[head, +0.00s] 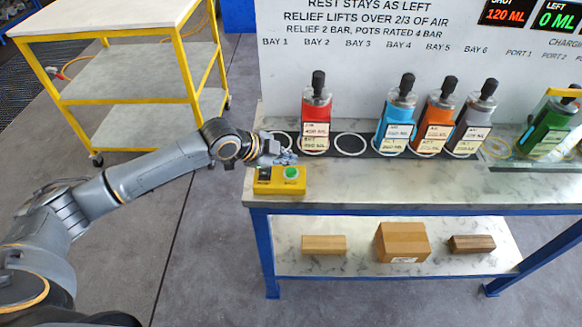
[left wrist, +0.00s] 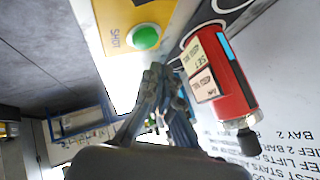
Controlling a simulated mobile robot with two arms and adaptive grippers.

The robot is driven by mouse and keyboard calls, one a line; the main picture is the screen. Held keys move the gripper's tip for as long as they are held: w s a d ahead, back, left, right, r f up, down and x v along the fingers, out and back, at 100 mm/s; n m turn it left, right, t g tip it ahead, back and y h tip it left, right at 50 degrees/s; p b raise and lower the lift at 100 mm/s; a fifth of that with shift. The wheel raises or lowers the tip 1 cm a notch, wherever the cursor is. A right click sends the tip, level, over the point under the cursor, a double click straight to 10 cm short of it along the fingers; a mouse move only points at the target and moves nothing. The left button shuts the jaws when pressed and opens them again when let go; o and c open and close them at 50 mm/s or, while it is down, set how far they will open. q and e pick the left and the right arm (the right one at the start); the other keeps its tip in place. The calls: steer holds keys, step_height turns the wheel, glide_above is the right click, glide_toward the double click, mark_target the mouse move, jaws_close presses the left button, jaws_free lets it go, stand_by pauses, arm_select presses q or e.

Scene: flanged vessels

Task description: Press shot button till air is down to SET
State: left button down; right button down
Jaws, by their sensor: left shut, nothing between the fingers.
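A yellow box (head: 264,187) stands at the bench's front left corner, with a green shot button (head: 291,173) on top. The button also shows in the left wrist view (left wrist: 145,37), beside the word SHOT. My left gripper (head: 287,158) is shut and empty, just behind the button in the head view; contact is not visible. A red vessel (head: 316,112) with a black top stands in bay 2, right of the gripper. Its AIR and SET labels also show in the left wrist view (left wrist: 203,72), their figures hard to read. The display (head: 505,13) reads SHOT 120 ML, LEFT 0 ML.
Blue (head: 394,126), orange (head: 433,120) and grey (head: 471,124) vessels stand to the right. A green vessel (head: 547,127) is at the charging side. The bay 3 ring (head: 351,143) is empty. Boxes sit on the lower shelf (head: 360,258). A yellow-framed cart (head: 130,75) stands left.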

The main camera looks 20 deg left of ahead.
mark_target(288, 172)
arm_select(q)
steer(key=shift+r+p, duration=1.5)
steer(key=shift+r, duration=0.45)
steer(key=shift+f, duration=0.1)
